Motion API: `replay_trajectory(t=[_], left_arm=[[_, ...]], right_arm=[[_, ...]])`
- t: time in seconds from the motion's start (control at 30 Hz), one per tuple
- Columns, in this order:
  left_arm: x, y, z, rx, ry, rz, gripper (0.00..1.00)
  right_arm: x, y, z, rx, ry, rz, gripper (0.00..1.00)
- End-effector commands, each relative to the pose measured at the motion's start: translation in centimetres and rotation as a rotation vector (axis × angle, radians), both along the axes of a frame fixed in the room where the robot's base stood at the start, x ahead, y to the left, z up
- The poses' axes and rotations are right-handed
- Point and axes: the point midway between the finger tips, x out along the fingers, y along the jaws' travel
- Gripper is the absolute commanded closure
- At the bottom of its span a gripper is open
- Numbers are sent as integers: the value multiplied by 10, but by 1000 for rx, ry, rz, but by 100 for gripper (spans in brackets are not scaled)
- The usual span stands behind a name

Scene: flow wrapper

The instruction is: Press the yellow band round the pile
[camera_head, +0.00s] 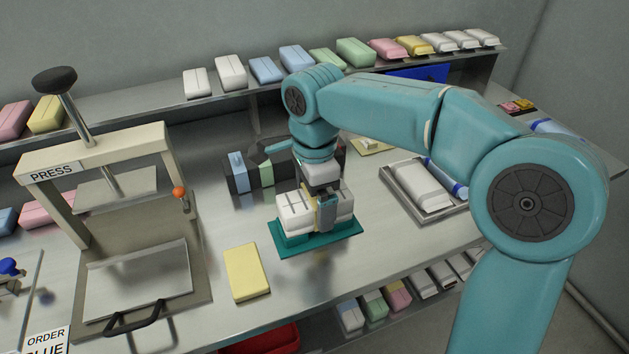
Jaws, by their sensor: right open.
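A pile of white packs (295,217) sits on a teal mat (290,245) in the middle of the steel table. A narrow strip of pale yellow band (319,214) shows at the middle of the pile's near side, beside a grey gripper finger. The rest of the band is hidden by the gripper, so I cannot tell if it lies flat all round. My right gripper (327,207) points down from above at the pile's middle. It is open, with a finger close against the pile's near side; I cannot tell if it touches. My left gripper is not in view.
A press (95,158) with a lever stands at left. A yellow pack (247,272) lies left of the mat. A metal tray (447,210) with a white pack is at right. Dark holders (240,178) stand behind the pile. A shelf (150,92) of packs runs along the back.

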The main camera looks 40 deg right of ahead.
Motion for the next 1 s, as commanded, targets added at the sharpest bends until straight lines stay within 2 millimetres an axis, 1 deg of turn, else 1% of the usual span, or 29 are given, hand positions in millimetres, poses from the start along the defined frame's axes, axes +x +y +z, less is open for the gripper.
replay_trajectory(t=[0.17,0.4,0.5,0.6,0.7,0.8,1.0], left_arm=[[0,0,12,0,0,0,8],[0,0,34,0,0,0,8],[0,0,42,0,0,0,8],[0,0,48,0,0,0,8],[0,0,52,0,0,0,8],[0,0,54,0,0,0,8],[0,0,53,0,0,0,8]], right_arm=[[1,0,32,1,-5,0,0],[1,0,98,1,-4,1,0],[1,0,122,0,-3,1,0],[1,0,140,1,-1,1,0],[1,0,152,0,0,0,0],[1,0,159,0,1,0,0],[0,0,160,0,2,1,0]])
